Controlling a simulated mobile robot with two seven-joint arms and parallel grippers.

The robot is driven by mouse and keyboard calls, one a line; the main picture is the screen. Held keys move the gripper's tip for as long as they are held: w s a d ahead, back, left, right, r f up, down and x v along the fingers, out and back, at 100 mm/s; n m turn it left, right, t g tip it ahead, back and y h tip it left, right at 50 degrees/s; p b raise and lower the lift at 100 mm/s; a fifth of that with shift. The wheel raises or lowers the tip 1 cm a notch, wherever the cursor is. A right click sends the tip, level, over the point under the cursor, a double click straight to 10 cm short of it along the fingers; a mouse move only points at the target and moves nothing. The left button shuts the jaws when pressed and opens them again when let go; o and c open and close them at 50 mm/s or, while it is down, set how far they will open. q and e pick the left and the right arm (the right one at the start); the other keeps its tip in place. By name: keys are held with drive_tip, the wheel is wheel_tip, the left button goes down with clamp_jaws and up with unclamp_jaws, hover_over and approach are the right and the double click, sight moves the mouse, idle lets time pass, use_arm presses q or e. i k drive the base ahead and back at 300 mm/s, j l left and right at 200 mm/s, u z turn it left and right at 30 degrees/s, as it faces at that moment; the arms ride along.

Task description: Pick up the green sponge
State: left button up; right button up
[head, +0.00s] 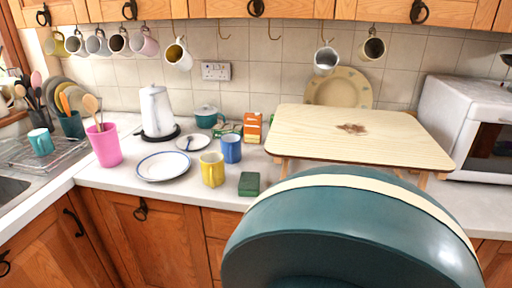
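The green sponge (249,184) is a small dark green block on the white worktop. It sits near the front edge, right of the yellow mug (212,170) and in front of the blue mug (231,149). Nothing covers it in the head view. Neither of my grippers is in view.
A large rounded teal shape with a cream rim (350,235) fills the lower right foreground, close to the sponge's right. A wooden-topped stand (365,135) is behind it. A plate (163,166), pink cup (105,146) and white kettle (157,110) stand left. Mugs hang above.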

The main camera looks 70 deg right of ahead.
sight(249, 181)
drive_tip(key=z, duration=1.9)
